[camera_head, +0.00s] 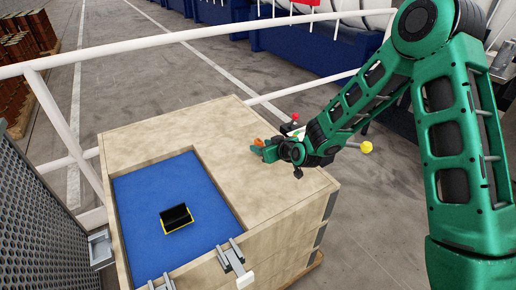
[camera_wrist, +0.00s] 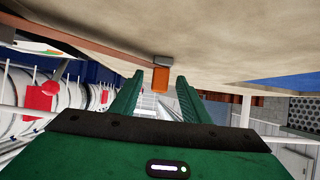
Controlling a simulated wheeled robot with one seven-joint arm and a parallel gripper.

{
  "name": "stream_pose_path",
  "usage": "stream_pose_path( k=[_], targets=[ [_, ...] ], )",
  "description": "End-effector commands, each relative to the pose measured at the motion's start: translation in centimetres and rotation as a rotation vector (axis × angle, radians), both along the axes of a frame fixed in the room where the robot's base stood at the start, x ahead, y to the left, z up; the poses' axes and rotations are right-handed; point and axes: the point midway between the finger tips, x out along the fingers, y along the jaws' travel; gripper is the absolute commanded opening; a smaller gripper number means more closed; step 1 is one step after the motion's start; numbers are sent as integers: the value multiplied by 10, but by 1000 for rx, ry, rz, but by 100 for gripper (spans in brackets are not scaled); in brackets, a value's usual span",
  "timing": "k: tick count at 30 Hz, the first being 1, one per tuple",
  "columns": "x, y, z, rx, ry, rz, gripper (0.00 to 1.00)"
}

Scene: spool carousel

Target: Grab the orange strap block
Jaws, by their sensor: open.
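The orange strap block (camera_head: 259,142) is small and sits at the far right edge of the wooden crate's top (camera_head: 190,125). My gripper (camera_head: 265,151) is right at it, low over that edge. In the wrist view, the orange block (camera_wrist: 160,79) shows between the tips of my open green fingers (camera_wrist: 158,88), with a visible gap on each side. A grey piece and a brown strap adjoin the block there. I cannot tell how deep the block is between the fingers.
A blue recess (camera_head: 150,205) in the crate holds a black piece with a yellow edge (camera_head: 177,218). Metal latches (camera_head: 232,258) are on the crate's near side. White rails (camera_head: 160,40) run behind and left. A perforated grey panel (camera_head: 35,220) stands at left.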

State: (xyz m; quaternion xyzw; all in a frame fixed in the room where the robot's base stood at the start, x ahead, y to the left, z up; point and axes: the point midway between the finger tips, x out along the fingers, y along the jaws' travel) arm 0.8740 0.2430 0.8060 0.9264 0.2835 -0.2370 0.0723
Motion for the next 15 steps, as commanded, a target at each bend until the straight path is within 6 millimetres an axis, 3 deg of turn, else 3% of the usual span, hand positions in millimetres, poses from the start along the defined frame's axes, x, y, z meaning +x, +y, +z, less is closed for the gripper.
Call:
stream_pose_path(
  k=[11,15],
  targets=[
    [8,5,-5,0,0,0,42],
    [8,5,-5,0,0,0,9]
  ],
)
